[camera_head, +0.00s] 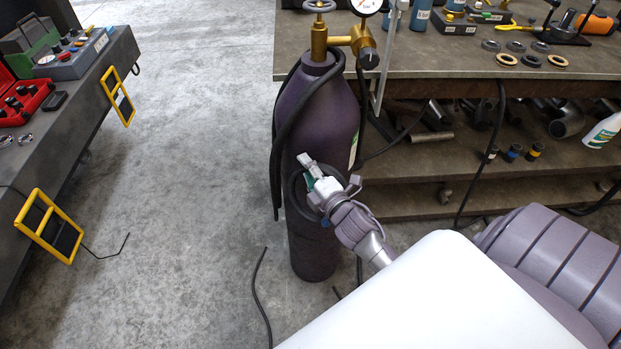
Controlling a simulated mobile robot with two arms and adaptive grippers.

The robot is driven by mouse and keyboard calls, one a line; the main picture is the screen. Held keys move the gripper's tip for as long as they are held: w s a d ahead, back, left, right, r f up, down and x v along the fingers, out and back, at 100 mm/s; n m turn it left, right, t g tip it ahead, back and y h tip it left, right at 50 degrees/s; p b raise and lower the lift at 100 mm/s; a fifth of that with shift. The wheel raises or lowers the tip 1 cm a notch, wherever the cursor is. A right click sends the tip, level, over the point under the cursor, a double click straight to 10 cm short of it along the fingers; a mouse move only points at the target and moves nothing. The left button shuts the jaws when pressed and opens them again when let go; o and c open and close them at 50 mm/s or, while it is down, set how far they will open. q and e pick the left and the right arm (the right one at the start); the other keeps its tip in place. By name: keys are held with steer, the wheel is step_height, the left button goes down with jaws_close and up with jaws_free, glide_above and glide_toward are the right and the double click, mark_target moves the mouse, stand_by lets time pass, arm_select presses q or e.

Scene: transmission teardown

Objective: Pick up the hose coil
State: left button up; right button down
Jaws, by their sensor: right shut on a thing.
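The hose coil (292,192) is a small black ring in front of the lower half of a purple gas cylinder (315,250). My right gripper (328,180) reaches in from the lower right and is shut on the hose coil. Its fingers and wrist hide part of the ring. I cannot tell whether the coil touches the cylinder behind it. My left gripper is not in view.
The upright cylinder carries a brass valve and gauge (366,5), with black hose (277,150) draped down its side. A workbench (440,60) with shelves stands behind at right. A dark bench (95,85) is at left. The concrete floor between is mostly clear.

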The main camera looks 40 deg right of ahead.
steer(key=shift+a+r, duration=0.15)
steer(key=shift+r, duration=0.1)
stand_by(0.3)
steer(key=shift+r, duration=0.15)
steer(key=r, duration=0.7)
steer(key=shift+s+a, duration=0.15)
steer(key=shift+s, duration=0.05)
steer(key=s+a+b, duration=0.2)
steer(key=s+a, duration=0.3)
steer(key=s, duration=0.3)
steer(key=s+a+b, duration=0.2)
steer(key=s+a, duration=0.3)
steer(key=s, duration=0.3)
steer(key=shift+s+f, duration=0.3)
